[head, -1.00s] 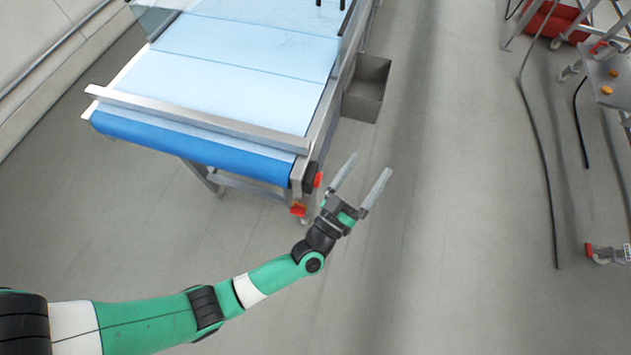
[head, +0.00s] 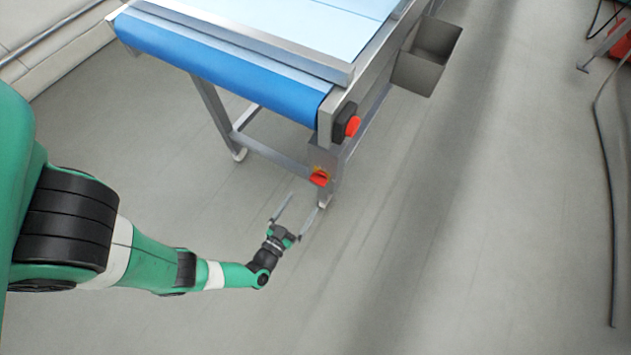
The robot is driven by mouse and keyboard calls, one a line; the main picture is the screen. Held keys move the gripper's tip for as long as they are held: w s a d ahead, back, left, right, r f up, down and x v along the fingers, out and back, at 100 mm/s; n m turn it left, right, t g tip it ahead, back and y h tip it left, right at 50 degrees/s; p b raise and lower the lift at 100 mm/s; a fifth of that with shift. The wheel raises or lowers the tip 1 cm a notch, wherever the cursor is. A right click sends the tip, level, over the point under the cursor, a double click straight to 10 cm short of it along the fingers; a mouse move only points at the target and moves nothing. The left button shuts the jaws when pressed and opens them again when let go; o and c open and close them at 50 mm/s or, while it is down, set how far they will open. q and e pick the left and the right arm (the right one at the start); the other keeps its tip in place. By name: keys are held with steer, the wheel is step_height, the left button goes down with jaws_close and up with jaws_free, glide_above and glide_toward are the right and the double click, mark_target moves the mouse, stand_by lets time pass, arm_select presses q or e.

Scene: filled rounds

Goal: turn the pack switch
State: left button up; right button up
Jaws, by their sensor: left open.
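Two red controls sit at the near right corner of the conveyor. A red knob (head: 352,126) is on a black housing at the end of the belt. I cannot tell from any label which one is the pack switch. My left gripper (head: 304,202) is open and empty. In the picture its fingertips are just below and left of the lower red switch, apart from it, pointing up toward the conveyor leg. My right gripper is not in view.
The conveyor (head: 221,71) has a blue belt end and a metal bar across it. A grey open bin (head: 428,58) hangs on its right side. A dark cable (head: 604,190) lies on the floor at the far right. The floor between is clear.

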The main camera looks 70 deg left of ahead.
mark_target(316, 183)
arm_select(q)
steer(key=b+x, duration=0.2)
steer(key=x, duration=0.7)
steer(key=shift+w+a+b, duration=0.2)
steer(key=shift+w+b, duration=0.05)
steer(key=shift+b, duration=0.1)
steer(key=c, duration=1.4)
